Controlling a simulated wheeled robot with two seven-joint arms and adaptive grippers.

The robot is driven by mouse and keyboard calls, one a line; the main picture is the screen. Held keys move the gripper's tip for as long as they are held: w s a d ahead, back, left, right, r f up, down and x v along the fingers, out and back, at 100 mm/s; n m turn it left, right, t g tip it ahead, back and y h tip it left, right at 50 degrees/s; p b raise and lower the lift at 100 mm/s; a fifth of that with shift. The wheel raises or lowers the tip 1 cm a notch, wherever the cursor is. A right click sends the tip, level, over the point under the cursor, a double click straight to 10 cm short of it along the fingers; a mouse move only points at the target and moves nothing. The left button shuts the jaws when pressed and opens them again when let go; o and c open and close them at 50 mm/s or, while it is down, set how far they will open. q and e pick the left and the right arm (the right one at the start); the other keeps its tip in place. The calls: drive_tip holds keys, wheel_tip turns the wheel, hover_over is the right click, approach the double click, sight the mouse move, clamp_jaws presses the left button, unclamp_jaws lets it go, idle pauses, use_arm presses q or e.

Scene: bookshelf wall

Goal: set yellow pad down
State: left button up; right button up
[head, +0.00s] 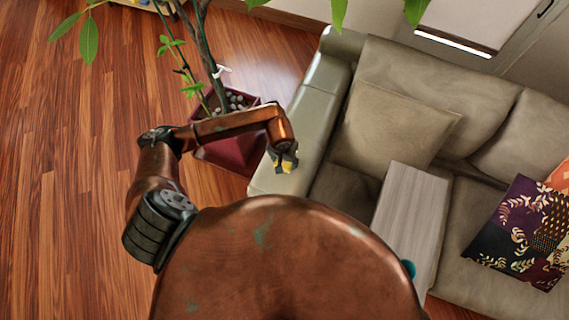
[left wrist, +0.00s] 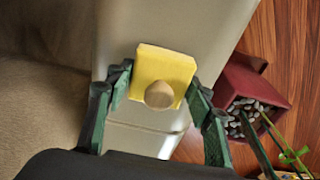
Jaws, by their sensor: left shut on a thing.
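The yellow pad (left wrist: 165,67) is a small yellow block with a round tan knob on the face toward the left wrist camera. My left gripper (left wrist: 160,84) is shut on it, with a dark green finger at each side. In the head view the left gripper (head: 285,160) is over the sofa's left armrest (head: 312,105), and a bit of the yellow pad (head: 283,167) shows at its tip. The armrest (left wrist: 140,130) lies behind the pad in the left wrist view. I cannot tell whether the pad touches it. My right gripper is not in view.
A dark red planter (head: 228,150) with pebbles and a plant stands on the wooden floor (head: 70,170), close to the armrest. The sofa carries a beige cushion (head: 395,125) and a patterned cushion (head: 515,230). A grey wood-grain board (head: 412,215) is in front of the seat.

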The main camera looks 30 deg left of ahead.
use_arm(q)
drive_tip(key=shift+s+d+f, duration=0.1)
drive_tip(key=shift+f, duration=1.15)
drive_tip(key=shift+f, duration=0.2)
drive_tip(key=o, duration=1.1)
drive_tip(key=shift+r, duration=0.1)
drive_tip(key=shift+r, duration=0.35)
drive_tip(key=r, duration=0.3)
drive_tip(key=s+r, duration=0.1)
drive_tip(key=r, duration=0.6)
drive_tip(key=shift+s+r, duration=0.15)
drive_tip(key=shift+r, duration=0.05)
drive_tip(key=shift+s+r, duration=0.1)
drive_tip(key=shift+r, duration=0.45)
drive_tip(key=shift+d, duration=0.1)
